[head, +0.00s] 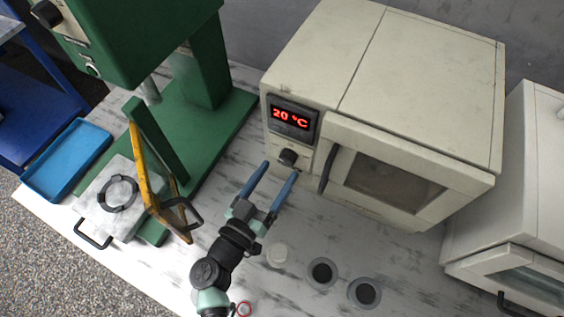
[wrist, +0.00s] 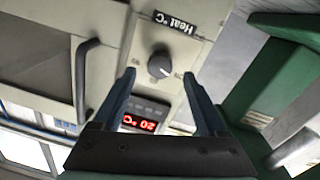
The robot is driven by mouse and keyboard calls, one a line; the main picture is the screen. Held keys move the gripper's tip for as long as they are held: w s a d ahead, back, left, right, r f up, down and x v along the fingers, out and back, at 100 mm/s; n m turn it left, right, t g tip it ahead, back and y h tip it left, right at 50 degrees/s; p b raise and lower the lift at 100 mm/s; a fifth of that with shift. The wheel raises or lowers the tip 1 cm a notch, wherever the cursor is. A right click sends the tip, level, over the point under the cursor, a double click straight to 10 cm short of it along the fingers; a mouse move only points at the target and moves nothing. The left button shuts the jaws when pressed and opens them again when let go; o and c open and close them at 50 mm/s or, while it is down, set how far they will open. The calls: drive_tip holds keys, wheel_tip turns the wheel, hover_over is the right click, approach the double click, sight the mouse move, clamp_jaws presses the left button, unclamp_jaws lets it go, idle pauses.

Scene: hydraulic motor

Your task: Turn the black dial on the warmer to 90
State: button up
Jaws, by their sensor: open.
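The warmer (head: 410,75) is a cream box with a red display (head: 291,117) reading 20 °C. Its black dial (head: 288,157) sits below the display, left of the door handle. In the wrist view the dial (wrist: 160,64) shows beneath a "Heat °C" label, and the display (wrist: 140,122) appears upside down. My gripper (head: 278,172) is open, its two blue fingers pointing at the front panel. In the wrist view the fingertips (wrist: 160,74) lie on either side of the dial, with gaps on both sides. I cannot tell how far the tips are from the panel. Nothing is held.
The warmer's black door handle (head: 328,169) stands out right of the dial. A green press (head: 190,105) with a yellow lever (head: 146,170) stands to the left. Round grey-black parts (head: 322,271) lie on the table at the front. A second cream appliance (head: 515,190) is at the right.

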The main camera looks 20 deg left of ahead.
sight(285, 162)
drive_tip(key=shift+w+d, duration=0.15)
drive_tip(key=shift+w, duration=1.4)
clamp_jaws()
